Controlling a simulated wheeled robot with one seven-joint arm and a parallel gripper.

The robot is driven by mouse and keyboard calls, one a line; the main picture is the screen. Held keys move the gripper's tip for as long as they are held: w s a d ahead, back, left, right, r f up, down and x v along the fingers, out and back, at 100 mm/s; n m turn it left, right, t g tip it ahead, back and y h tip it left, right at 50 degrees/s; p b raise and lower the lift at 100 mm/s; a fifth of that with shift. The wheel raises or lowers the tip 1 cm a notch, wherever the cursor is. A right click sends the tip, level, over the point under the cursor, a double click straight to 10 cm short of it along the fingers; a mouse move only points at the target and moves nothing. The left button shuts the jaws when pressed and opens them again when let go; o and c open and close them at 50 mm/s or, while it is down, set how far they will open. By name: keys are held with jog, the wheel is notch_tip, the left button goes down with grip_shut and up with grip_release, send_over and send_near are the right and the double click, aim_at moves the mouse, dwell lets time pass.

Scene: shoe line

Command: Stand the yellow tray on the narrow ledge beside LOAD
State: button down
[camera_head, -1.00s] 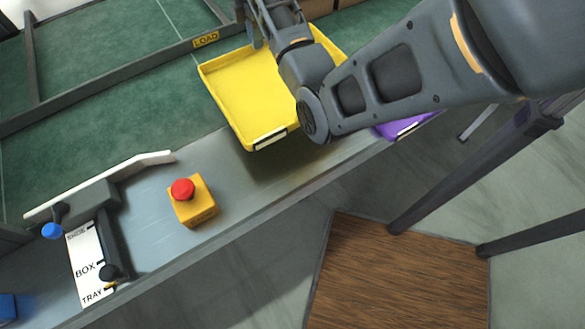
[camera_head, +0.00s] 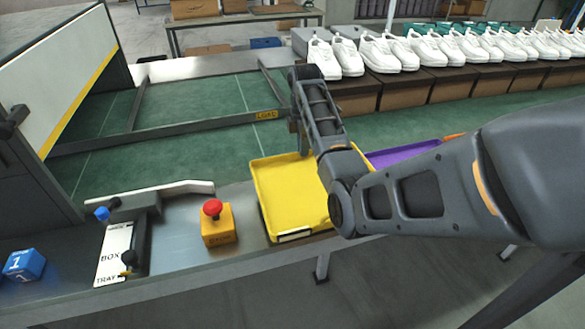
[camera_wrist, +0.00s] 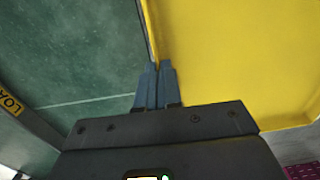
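The yellow tray (camera_head: 283,188) shows in the head view with its open side up. Its near end is over the grey metal ledge (camera_head: 178,238) and its far end over the green belt. I cannot tell whether it touches either. My gripper (camera_wrist: 155,78) is shut on the tray's rim; the tray also fills the right of the wrist view (camera_wrist: 225,60). The LOAD label (camera_head: 267,115) sits on a dark bar just left of my gripper, and shows at the wrist view's left edge (camera_wrist: 10,102). My arm hides the tray's right side.
A red-topped yellow button box (camera_head: 217,229) stands on the ledge left of the tray. A purple tray (camera_head: 400,154) lies to the right, partly behind my arm. White shoes (camera_head: 395,52) on brown boxes line the back. A lever panel (camera_head: 116,250) is further left.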

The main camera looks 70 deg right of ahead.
aim_at(291, 154)
jog(key=shift+w+a+f, duration=0.4)
jog(key=shift+w, duration=0.2)
jog(key=shift+w+a+f, duration=0.35)
jog(key=shift+w+f, duration=0.05)
jog(key=shift+w, duration=0.15)
jog(key=shift+w+a+f, duration=0.2)
jog(key=shift+w+f, duration=0.15)
jog(key=shift+f, duration=2.05)
jog(key=c, duration=1.3)
grip_release()
notch_tip(291, 154, up, 12)
jog(key=shift+d+r+p, duration=0.1)
jog(key=shift+r+p, duration=0.05)
jog(key=shift+p, duration=0.25)
